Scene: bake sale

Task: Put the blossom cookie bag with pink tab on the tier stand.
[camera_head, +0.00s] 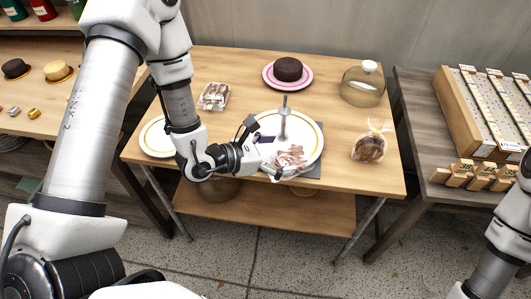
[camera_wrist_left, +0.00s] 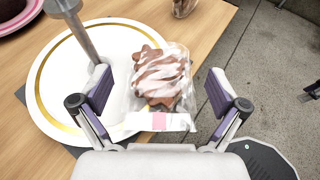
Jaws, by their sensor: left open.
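The blossom cookie bag is clear, with a brown cookie striped in white icing (camera_wrist_left: 160,72) and a pink tab (camera_wrist_left: 158,121). It also shows in the head view (camera_head: 291,154). The tier stand (camera_head: 318,136) is a white plate with a gold ring and a grey centre post; its plate fills the left of the wrist view (camera_wrist_left: 50,75). The bag lies over the plate's edge, beside the post; how much of it rests on the plate is unclear. My left gripper (camera_wrist_left: 160,92) is open, one finger on each side of the bag. My right gripper is out of view.
On the table (camera_head: 222,66) stand a chocolate cake on a pink plate (camera_head: 271,83), a glass dome (camera_head: 362,88), another cookie bag (camera_head: 369,147), a wrapped pack (camera_head: 213,96) and a white plate (camera_head: 151,139). A dark side table (camera_head: 413,103) stands to the right.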

